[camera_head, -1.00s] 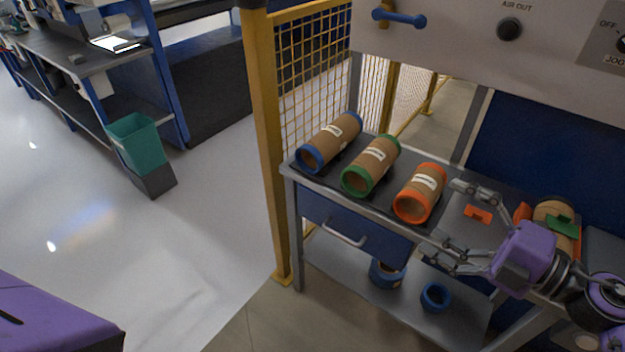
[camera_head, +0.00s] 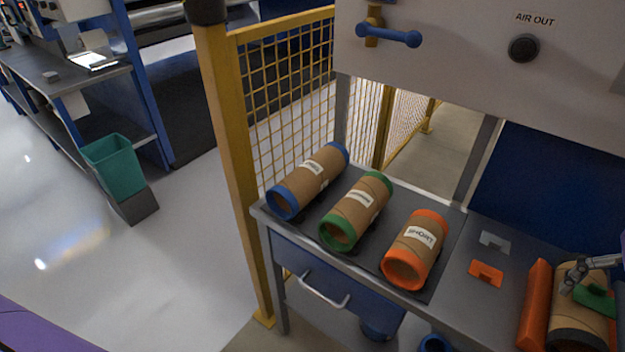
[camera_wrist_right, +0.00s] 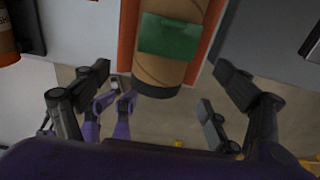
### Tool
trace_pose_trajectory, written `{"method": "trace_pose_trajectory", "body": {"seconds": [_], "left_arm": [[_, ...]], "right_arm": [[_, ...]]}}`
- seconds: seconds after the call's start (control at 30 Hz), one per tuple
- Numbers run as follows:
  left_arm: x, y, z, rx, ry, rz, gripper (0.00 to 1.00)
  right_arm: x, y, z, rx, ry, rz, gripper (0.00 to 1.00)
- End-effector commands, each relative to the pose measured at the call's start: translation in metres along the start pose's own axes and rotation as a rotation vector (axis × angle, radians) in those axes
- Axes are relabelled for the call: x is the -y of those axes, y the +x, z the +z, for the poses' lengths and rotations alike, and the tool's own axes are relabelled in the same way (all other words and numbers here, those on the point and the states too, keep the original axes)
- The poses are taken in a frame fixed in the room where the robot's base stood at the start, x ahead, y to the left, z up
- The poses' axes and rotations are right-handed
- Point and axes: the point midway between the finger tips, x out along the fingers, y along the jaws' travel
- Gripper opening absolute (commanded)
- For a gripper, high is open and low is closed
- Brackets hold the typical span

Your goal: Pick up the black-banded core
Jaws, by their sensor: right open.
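The black-banded core (camera_head: 577,283) is a brown cardboard tube at the right edge of the head view, with a dark band on its near end. A green piece lies across it and partly hides it. The core also shows in the right wrist view (camera_wrist_right: 160,72), top centre. My right gripper (camera_wrist_right: 160,92) is open and empty. Its fingers are spread to the left and right of the core's banded end, with gaps on both sides. Part of a right finger shows over the core in the head view. My left gripper is not clearly in view.
An orange upright piece (camera_head: 535,303) stands close along the core's left side. Cores banded blue (camera_head: 318,172), green (camera_head: 355,208) and orange (camera_head: 417,247) lie on a dark mat to the left. Small orange (camera_head: 486,273) and grey (camera_head: 494,242) pieces lie between. A machine panel (camera_head: 460,60) overhangs the back.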

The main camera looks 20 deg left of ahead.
Motion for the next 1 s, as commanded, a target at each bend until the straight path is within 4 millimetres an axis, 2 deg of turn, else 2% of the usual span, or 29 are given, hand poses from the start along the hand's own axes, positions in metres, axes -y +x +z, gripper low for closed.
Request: {"method": "trace_pose_trajectory", "body": {"seconds": [0.27,0.6,0.83,1.0], "left_arm": [[0.002,-0.005,0.015,0.029,-0.002,-0.004,0.0],[0.002,-0.009,0.008,0.02,-0.005,-0.005,0.0],[0.002,-0.009,0.009,0.021,-0.005,-0.004,0.0],[0.002,-0.009,0.009,0.021,-0.005,-0.004,0.0]], "right_arm": [[0.0,0.028,-0.002,-0.004,-0.001,0.002,0.87],[0.001,0.072,-0.006,-0.004,-0.002,0.003,0.87],[0.001,0.075,-0.005,-0.002,-0.002,0.002,0.87],[0.001,0.075,-0.005,-0.002,-0.002,0.003,0.66]]}}
